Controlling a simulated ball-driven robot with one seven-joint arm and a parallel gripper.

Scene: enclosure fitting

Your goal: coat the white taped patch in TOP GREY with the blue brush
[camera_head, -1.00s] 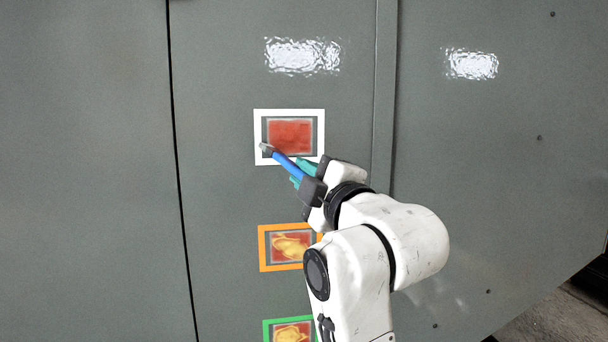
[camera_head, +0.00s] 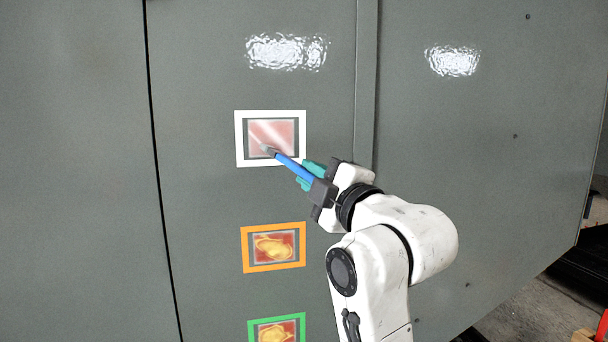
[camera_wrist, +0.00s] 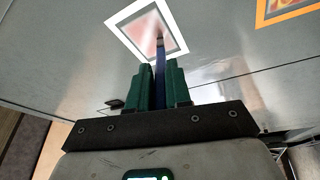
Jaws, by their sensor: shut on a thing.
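The white taped patch (camera_head: 240,140) is on the grey enclosure wall, upper middle in the head view. Its red middle (camera_head: 284,128) now looks pale pink with whitish-grey diagonal streaks. My gripper (camera_head: 314,174) is shut on the blue brush (camera_head: 290,165), right of and below the patch. The brush points up and left, and its tip overlaps the lower middle of the patch; it seems to touch. In the wrist view the brush (camera_wrist: 160,62) stands between the green fingers, its tip over the white frame's inside (camera_wrist: 125,30).
An orange-framed patch (camera_head: 247,250) with a yellow mark is below, and a green-framed one (camera_head: 253,331) lower still. Shiny glare spots (camera_head: 286,51) lie above. A vertical seam strip (camera_head: 366,90) runs right of the patches. The wall left of them is bare.

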